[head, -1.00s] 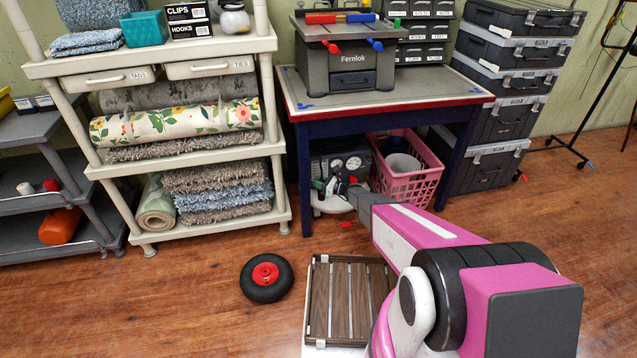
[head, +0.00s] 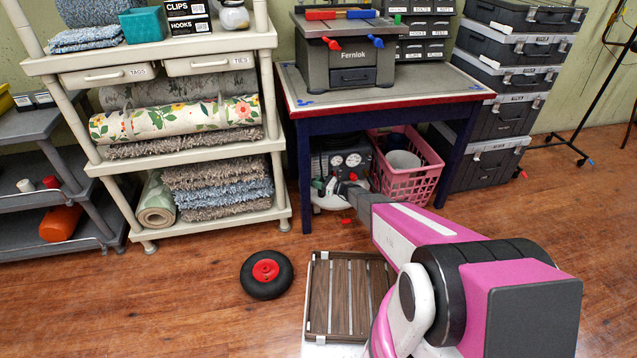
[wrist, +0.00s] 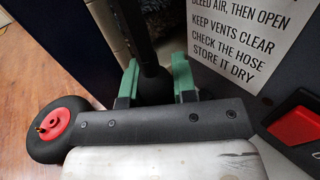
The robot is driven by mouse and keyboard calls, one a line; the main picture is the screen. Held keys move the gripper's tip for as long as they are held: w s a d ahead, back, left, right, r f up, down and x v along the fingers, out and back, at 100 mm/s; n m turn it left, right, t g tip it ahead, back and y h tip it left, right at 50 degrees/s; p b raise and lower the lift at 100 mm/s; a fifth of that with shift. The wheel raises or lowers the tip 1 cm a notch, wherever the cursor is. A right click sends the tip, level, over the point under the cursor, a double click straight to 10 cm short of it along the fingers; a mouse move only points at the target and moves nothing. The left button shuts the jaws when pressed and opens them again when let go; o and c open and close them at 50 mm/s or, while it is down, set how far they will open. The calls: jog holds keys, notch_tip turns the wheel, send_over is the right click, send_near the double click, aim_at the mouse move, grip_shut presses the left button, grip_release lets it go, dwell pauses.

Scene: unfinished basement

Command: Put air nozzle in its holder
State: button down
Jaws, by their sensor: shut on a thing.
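My gripper (wrist: 155,80) has green fingers and is shut on a black rounded piece, which I take to be the air nozzle (wrist: 152,88). A dark stem or hose runs up from between the fingers in the wrist view. In the head view my gripper (head: 331,188) is low under the blue table, in front of a dark air compressor (head: 343,160) with round dials. The nozzle is too small to make out there. I cannot make out the holder for certain. A white instruction label (wrist: 246,35) about air and hose is close to the right of the fingers.
The blue table (head: 306,170) stands over the compressor, with a pink basket (head: 420,180) right of it. A red-and-black part (wrist: 295,125) is at the wrist view's right.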

jog(key=c, duration=0.8)
grip_release()
jog(key=shift+f, duration=0.1)
jog(key=v, duration=1.1)
jog(key=shift+a, duration=0.1)
jog(key=shift+s, duration=0.1)
jog(key=s+d+r+n+g+h, duration=0.1)
jog(key=s+r+n+g+h, duration=0.5)
jog(key=s+r+n, duration=0.7)
jog(key=s+d+r+n+h, duration=0.3)
jog(key=s+d+r, duration=0.1)
jog(key=s, duration=0.1)
jog(key=s+d+r+n+h, duration=0.3)
jog(key=s+d+r+h, duration=0.1)
jog(key=s+d+r, duration=0.1)
jog(key=s+d+r+n+h, duration=0.3)
jog(key=s+d+r, duration=0.1)
jog(key=s, duration=0.3)
jog(key=shift+s+d+r+h, duration=0.3)
jog(key=shift+d+h, duration=0.1)
jog(key=shift+d, duration=0.1)
